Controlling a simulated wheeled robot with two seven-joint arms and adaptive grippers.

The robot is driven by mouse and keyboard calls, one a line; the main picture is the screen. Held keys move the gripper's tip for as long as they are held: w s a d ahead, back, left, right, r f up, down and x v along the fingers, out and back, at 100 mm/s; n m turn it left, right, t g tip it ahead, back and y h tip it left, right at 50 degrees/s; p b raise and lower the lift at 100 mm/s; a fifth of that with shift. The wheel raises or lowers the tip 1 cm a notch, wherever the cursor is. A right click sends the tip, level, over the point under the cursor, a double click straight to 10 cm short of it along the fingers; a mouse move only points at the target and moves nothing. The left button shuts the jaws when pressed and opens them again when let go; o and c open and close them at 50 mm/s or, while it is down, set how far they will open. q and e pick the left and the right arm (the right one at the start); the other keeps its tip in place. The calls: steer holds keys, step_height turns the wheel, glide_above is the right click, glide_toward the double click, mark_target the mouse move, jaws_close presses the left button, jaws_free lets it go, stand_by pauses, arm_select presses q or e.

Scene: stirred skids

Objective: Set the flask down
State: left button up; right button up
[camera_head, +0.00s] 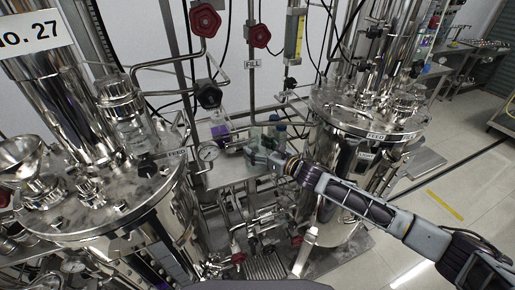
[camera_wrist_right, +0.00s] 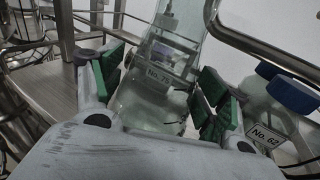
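A clear glass flask (camera_wrist_right: 150,100) with a tag reading about "No. 75" stands between the fingers of my right gripper (camera_wrist_right: 160,88) in the right wrist view. Green pads lie against the glass on both sides, so the gripper looks shut on it. Its base is hidden by the gripper body, so I cannot tell if it touches the shelf. In the head view my right gripper (camera_head: 258,153) is at the small metal shelf (camera_head: 228,174) between the two tanks; the flask is hard to make out there. My left gripper is not in view.
A blue-capped bottle (camera_wrist_right: 292,95) tagged "No. 62" stands close on the right. A vessel with purple contents (camera_head: 220,130) is at the shelf's back left. Steel tanks stand left (camera_head: 95,195) and right (camera_head: 345,115).

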mark_target(264, 151)
steer(key=shift+o, duration=1.1)
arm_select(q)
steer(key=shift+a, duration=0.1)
arm_select(e)
steer(key=shift+o, duration=0.2)
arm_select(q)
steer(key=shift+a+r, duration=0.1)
arm_select(e)
steer(key=shift+r, duration=0.1)
steer(key=shift+v, duration=1.75)
steer(key=shift+b+v, duration=0.5)
steer(key=shift+v, duration=2.3)
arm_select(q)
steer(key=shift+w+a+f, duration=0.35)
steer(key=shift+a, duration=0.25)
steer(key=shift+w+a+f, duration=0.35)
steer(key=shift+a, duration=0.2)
arm_select(e)
steer(key=shift+v, duration=1.45)
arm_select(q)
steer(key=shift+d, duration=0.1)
